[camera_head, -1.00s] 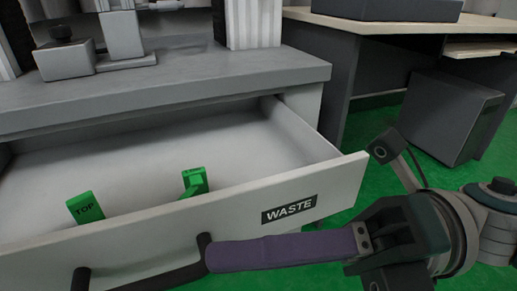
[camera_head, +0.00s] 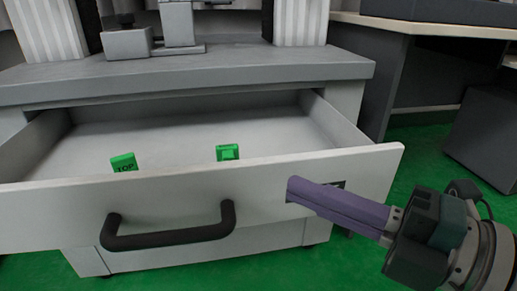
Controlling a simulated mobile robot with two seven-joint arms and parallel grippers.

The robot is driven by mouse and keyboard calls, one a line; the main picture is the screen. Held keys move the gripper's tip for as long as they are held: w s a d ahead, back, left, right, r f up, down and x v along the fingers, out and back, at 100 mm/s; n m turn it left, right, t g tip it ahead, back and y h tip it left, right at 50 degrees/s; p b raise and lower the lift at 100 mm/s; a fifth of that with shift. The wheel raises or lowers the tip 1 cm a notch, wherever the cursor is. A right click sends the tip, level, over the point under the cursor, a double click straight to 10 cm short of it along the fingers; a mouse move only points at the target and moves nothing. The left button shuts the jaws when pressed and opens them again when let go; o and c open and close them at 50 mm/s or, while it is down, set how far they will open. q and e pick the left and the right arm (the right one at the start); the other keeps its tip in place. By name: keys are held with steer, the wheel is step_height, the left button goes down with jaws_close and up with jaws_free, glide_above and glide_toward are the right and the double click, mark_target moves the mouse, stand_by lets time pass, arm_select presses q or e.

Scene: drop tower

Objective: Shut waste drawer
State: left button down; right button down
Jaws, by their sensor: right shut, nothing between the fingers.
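The waste drawer (camera_head: 80,207) is pulled out from under the grey machine base, with its white front facing me. A dark bar handle (camera_head: 170,238) is on the front, left of centre. Two green pieces lie inside: one marked TOP (camera_head: 123,162) on the left and another green piece (camera_head: 228,152) near the middle. My right gripper (camera_head: 296,191) is shut and empty, its purple fingers pointing left with their tips at the drawer front, right of the handle. The fingers hide most of the label. I cannot tell whether the tips touch the front. My left gripper is not in view.
The grey machine base (camera_head: 200,70) stands above the drawer and carries metal fixtures. A desk (camera_head: 430,65) stands behind at the right, with a dark cabinet (camera_head: 485,140) beneath it. Green floor shows in front and to the right.

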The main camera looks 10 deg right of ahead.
mark_target(275, 165)
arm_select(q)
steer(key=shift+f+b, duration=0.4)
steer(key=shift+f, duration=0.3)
arm_select(e)
steer(key=shift+w+d, duration=0.2)
steer(key=shift+w, duration=1.4)
